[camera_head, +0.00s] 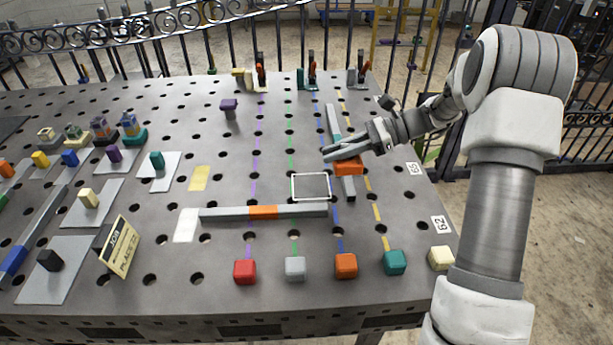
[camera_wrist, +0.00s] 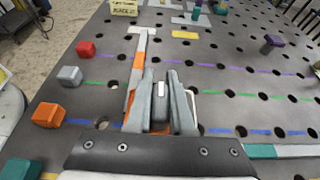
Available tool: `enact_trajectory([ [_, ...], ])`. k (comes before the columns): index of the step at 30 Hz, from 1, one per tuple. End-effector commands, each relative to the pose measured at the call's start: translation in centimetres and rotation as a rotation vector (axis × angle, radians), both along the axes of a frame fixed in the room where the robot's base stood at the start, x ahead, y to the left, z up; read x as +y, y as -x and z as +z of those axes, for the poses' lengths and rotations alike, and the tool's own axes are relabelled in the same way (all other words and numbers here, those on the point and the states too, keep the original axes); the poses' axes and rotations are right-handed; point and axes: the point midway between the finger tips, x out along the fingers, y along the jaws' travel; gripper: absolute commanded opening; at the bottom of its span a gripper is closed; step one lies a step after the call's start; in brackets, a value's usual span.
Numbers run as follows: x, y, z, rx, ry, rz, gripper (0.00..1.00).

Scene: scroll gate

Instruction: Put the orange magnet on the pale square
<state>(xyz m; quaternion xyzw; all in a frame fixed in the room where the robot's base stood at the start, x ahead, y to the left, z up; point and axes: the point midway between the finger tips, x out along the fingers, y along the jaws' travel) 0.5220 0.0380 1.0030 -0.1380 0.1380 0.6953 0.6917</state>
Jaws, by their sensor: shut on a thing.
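In the head view my gripper (camera_head: 330,153) is over the right half of the table, pointing left. An orange block, which I take for the orange magnet (camera_head: 349,168), shows just below its fingers. A white-outlined square (camera_head: 311,199) lies left of and below the gripper in the head view. A plain white patch (camera_head: 185,228) lies farther left, at the end of a grey bar.
The grey bar with an orange band (camera_head: 263,212) lies just below the outlined square. Another bar, with a teal band (camera_head: 334,122), runs beneath my gripper. Several coloured cubes, including a red one (camera_head: 245,271), line the near edge. A sign (camera_head: 117,247) stands at left.

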Motion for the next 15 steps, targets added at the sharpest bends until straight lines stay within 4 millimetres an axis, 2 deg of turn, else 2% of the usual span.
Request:
enact_trajectory([
  [3,2.4,-1.3,-1.5,-0.002,-0.003,0.004,0.0],
  [9,5.7,-3.3,-3.8,-0.001,-0.003,0.003,0.0],
  [15,7.5,-4.5,-5.0,-0.003,-0.002,0.0,0.0],
])
